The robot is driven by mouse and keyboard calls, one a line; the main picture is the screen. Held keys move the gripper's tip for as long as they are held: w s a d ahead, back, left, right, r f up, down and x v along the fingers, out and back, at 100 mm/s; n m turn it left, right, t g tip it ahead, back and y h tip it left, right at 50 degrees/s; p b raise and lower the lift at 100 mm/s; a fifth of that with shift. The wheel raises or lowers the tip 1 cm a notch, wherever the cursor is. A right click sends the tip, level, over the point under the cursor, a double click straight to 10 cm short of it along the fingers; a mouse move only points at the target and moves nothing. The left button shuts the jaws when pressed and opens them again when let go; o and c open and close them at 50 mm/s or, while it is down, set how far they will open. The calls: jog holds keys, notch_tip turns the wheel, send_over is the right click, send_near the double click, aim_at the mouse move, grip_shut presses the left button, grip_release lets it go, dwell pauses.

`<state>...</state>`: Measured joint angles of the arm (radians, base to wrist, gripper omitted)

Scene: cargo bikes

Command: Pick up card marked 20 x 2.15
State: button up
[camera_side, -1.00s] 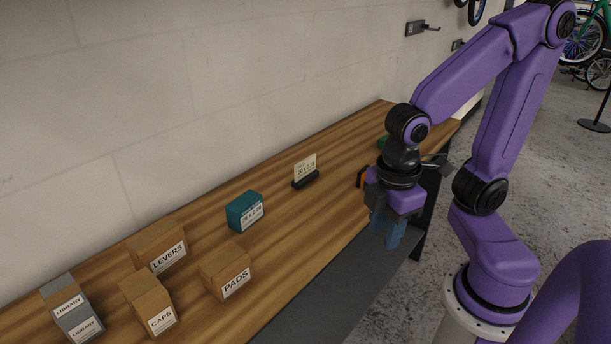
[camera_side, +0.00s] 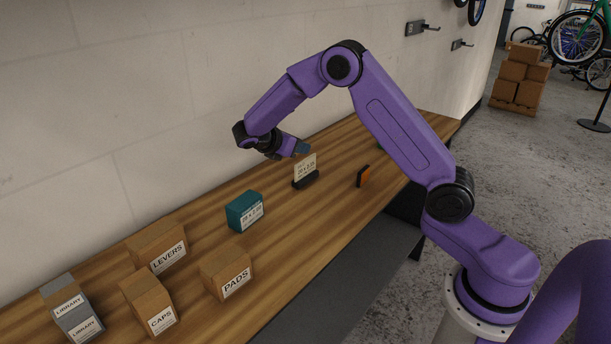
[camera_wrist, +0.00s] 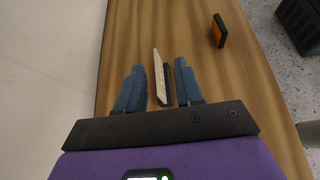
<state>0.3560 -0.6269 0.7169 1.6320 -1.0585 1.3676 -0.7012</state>
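The cream card (camera_side: 305,167) stands upright in a small black holder (camera_side: 306,181) on the wooden bench in the side view. Its print is small but appears to read 20 x 2.15. My gripper (camera_side: 303,148) is at the card's top edge, reaching in from the left and behind. In the wrist view, the blue fingers of my gripper (camera_wrist: 160,85) are open, with the card (camera_wrist: 158,75) seen edge-on between them, nearer the left finger. The black holder (camera_wrist: 167,84) shows just right of the card. I cannot tell whether a finger touches the card.
A teal box (camera_side: 245,211) stands left of the card, with cardboard boxes marked LEVERS (camera_side: 158,247), PADS (camera_side: 227,272) and CAPS (camera_side: 148,304) farther left. An orange and black item (camera_side: 363,176) is to the right. The wall (camera_side: 150,90) runs close behind the bench.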

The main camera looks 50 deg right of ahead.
aim_at(305, 162)
jog(key=shift+g+h, duration=0.3)
jog(key=shift+h, duration=0.3)
jog(key=d, duration=0.1)
jog(key=w+d, duration=0.2)
jog(key=shift+d+f, duration=0.2)
jog(key=shift+f, duration=0.2)
jog(key=shift+d+f, duration=0.1)
jog(key=shift+f, duration=1.8)
notch_tip(305, 162, down, 4)
jog(key=shift+r, duration=0.25)
jog(key=shift+x, duration=0.8)
jog(key=shift+d+f, duration=0.1)
jog(key=shift+d, duration=0.5)
grip_shut()
